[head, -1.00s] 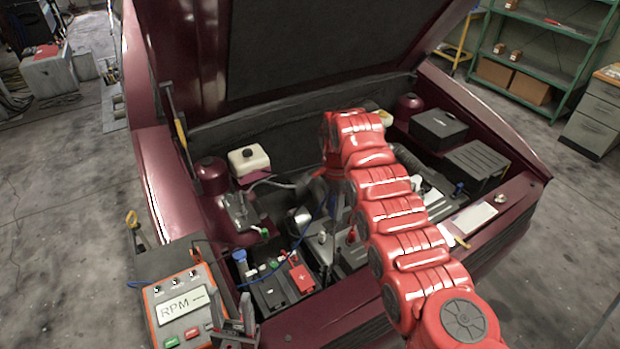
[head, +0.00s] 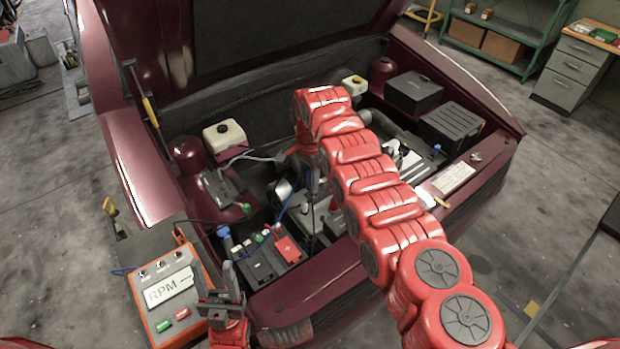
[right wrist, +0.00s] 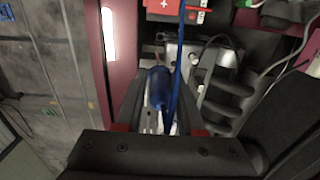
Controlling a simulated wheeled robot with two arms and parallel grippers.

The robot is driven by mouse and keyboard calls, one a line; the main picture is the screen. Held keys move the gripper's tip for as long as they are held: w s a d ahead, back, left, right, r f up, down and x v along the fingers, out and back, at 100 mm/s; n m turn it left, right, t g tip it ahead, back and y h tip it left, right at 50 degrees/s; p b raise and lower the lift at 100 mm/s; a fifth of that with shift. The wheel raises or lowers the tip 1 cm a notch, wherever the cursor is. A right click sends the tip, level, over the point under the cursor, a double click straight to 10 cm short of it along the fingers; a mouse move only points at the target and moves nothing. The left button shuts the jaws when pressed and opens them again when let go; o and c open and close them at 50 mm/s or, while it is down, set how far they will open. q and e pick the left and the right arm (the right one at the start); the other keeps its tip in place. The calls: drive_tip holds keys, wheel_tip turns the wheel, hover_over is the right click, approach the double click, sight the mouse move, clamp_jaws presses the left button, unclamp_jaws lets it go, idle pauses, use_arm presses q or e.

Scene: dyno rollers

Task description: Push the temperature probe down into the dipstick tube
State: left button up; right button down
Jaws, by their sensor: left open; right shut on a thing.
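The temperature probe's blue handle (right wrist: 158,88) shows between the dark fingers of my right gripper (right wrist: 163,104) in the right wrist view, with a thin shaft beyond it. A blue cable (right wrist: 177,60) runs past the handle. In the head view, my right gripper (head: 312,186) is down in the engine bay, shut on the probe and partly hidden by my red arm. I cannot make out the dipstick tube or whether the probe tip is in it. My left gripper (head: 217,284) is open and empty beside the RPM box, at the car's front edge.
The orange RPM box (head: 172,296) sits at the front left. The battery's red cover (head: 287,249) is left of my right gripper. A white reservoir (head: 224,136) and black boxes (head: 414,92) stand in the bay. The raised hood (head: 290,45) hangs above.

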drive_tip(key=shift+f, duration=0.15)
drive_tip(key=shift+f+b, duration=0.5)
drive_tip(key=shift+f, duration=0.05)
drive_tip(key=shift+s+f+b, duration=0.25)
drive_tip(key=shift+f+b, duration=0.3)
drive_tip(key=shift+f, duration=0.1)
drive_tip(key=shift+f+b, duration=0.5)
drive_tip(key=shift+f, duration=0.4)
drive_tip(key=shift+r, duration=0.1)
